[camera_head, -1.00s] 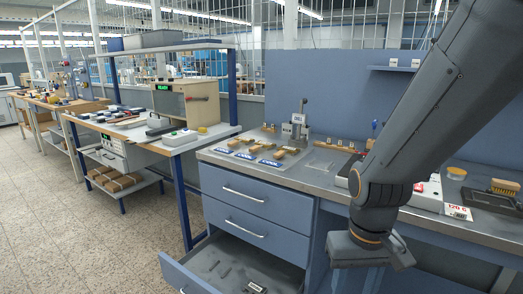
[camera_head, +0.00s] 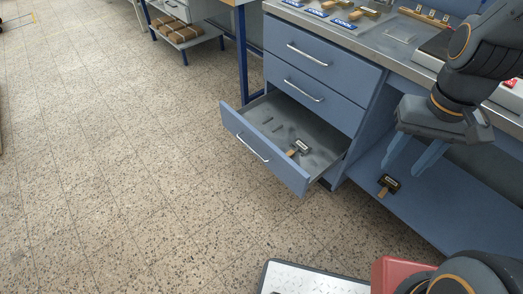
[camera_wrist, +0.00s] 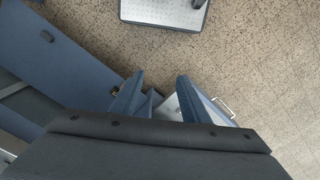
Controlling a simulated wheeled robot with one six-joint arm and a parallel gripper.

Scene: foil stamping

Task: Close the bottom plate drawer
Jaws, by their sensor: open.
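The bottom plate drawer (camera_head: 264,152) is the lowest of the blue drawers in the cabinet and is pulled well out. Its front bears a silver bar handle (camera_head: 252,147). Inside lie a small tool with a dark labelled head and wooden handle (camera_head: 300,148), and slots in the grey floor. My gripper (camera_head: 404,167) is open and empty, right of the drawer and apart from it, with its blue fingers pointing down. In the wrist view, the fingers are spread, and the drawer handle (camera_wrist: 224,106) shows to their right; my gripper body hides much of the drawer.
The two drawers above (camera_head: 305,95) are shut. A blue low shelf (camera_head: 440,205) under the bench holds another small dark-headed tool (camera_head: 388,184). The speckled floor (camera_head: 130,170) left and front of the drawer is clear.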

